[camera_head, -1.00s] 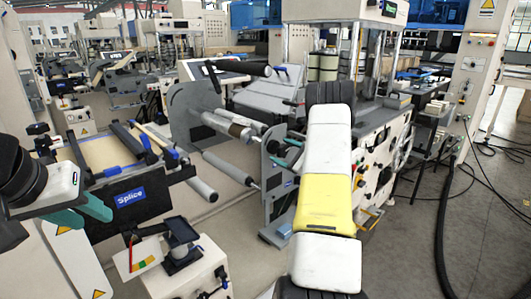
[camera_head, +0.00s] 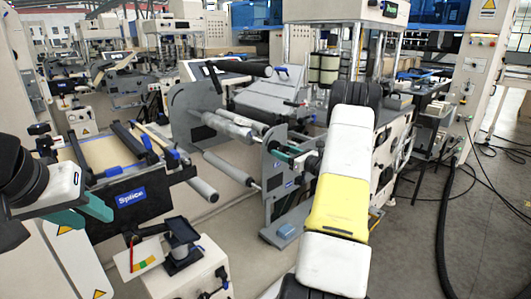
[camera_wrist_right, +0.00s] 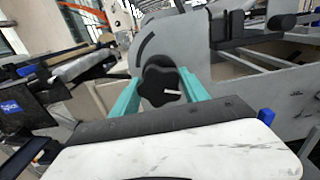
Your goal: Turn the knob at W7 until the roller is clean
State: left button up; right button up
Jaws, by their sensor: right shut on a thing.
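The black star-shaped knob (camera_wrist_right: 160,84) with a pale pointer mark shows in the right wrist view, against a grey side plate. The teal fingers of my right gripper (camera_wrist_right: 158,92) are closed on it from both sides. In the head view my right gripper (camera_head: 286,155) is at the right side plate of the unwind stand, and the knob is mostly hidden there. The roller (camera_head: 226,127) between the side plates looks plain pale grey, with no brown visible. My left gripper (camera_head: 88,208) is at the far left, away from the stand; its finger gap is unclear.
The splice table (camera_head: 130,197) stands left of the stand, with a small box and tilted coloured card (camera_head: 140,256) in front of it. A lower roller (camera_head: 228,168) crosses the stand. Black cables (camera_head: 445,215) lie on the floor at the right, where floor is open.

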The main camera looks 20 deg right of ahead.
jog(key=m, duration=0.2)
jog(key=shift+m, duration=0.4)
jog(key=m, duration=0.4)
jog(key=shift+m, duration=0.4)
jog(key=o, duration=1.4)
jog(key=v, duration=0.7)
